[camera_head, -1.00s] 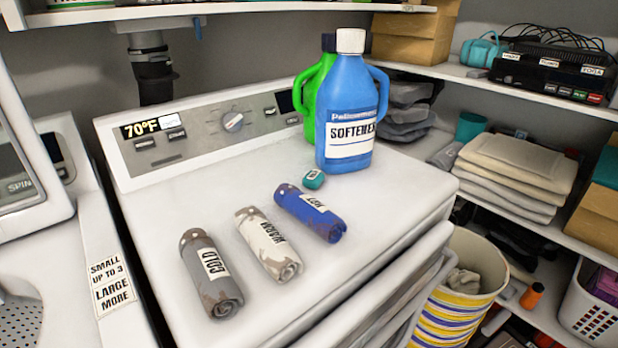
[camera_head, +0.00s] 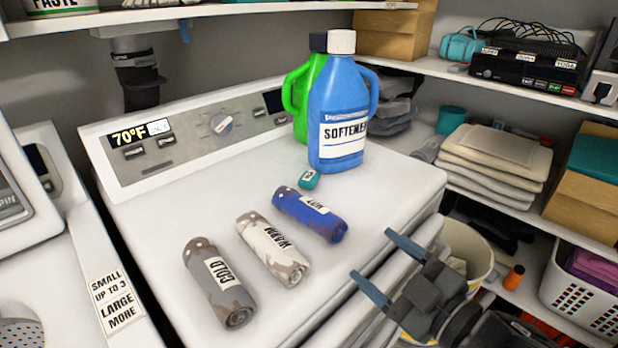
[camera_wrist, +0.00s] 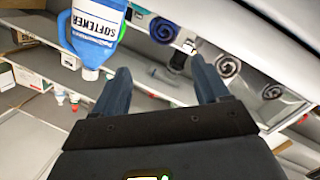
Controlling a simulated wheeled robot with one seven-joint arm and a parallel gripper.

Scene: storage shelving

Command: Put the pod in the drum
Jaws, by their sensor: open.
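The pod (camera_head: 309,179) is a small teal piece with a white label, lying on the white machine top just in front of the blue softener bottle (camera_head: 338,125). The drum (camera_head: 20,332) shows only as a bit of perforated metal at the lower left edge; most of it is cut off. My gripper (camera_head: 370,253) is open and empty at the machine's right front edge, apart from the pod and to its lower right. In the wrist view its two fingers (camera_wrist: 160,66) are spread; I cannot make out the pod there.
Rolled cloths lie on the top: grey COLD (camera_head: 220,283), white WARM (camera_head: 273,247) and blue HOT (camera_head: 309,214). A green bottle (camera_head: 301,95) stands behind the softener. A sign (camera_head: 113,301) reads small up to 3, large more. Shelves with folded cloths (camera_head: 490,165) are at right.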

